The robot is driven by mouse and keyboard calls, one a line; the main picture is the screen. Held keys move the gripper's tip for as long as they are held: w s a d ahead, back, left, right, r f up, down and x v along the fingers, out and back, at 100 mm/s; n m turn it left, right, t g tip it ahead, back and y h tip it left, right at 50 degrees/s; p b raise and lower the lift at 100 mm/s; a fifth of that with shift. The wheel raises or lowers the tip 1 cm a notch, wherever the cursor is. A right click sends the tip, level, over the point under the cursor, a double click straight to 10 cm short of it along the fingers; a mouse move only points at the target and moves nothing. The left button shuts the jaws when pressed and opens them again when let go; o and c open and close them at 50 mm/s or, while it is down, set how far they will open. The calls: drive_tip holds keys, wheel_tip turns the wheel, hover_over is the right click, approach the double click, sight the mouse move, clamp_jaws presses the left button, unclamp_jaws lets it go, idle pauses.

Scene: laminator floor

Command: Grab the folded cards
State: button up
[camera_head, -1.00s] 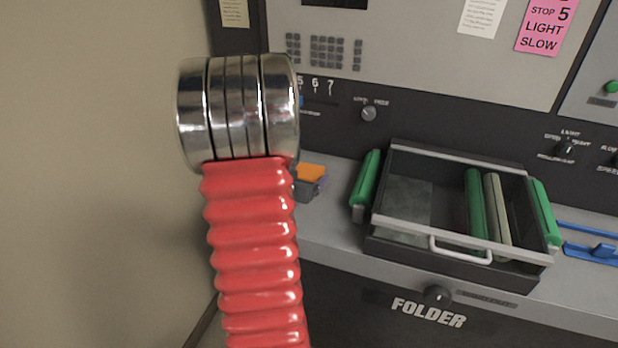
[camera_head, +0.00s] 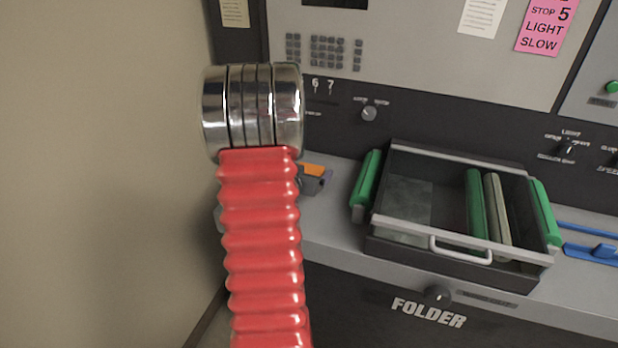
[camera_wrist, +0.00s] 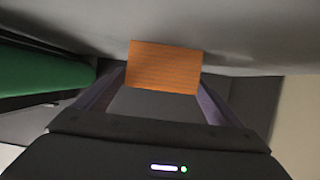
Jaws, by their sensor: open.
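The folded cards appear as an orange, fine-lined block (camera_wrist: 165,66) at the top middle of the wrist view. In the head view a small part of the orange cards (camera_head: 314,170) shows just right of my red arm, on the grey machine ledge. My gripper (camera_wrist: 162,84) is open, with one purple finger on each side of the cards' near end. Whether the fingers touch the cards cannot be told. In the head view my arm hides most of my gripper and part of the cards.
A dark tray (camera_head: 400,245) with green side rollers and a white handle stands on the ledge (camera_head: 335,230) to the right. A green roller (camera_wrist: 45,72) fills the left of the wrist view. The control panel (camera_head: 420,115) rises behind. Blue guides (camera_head: 590,252) lie at far right.

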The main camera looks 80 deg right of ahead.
drive_tip(key=shift+c, duration=0.5)
drive_tip(key=c, duration=1.2)
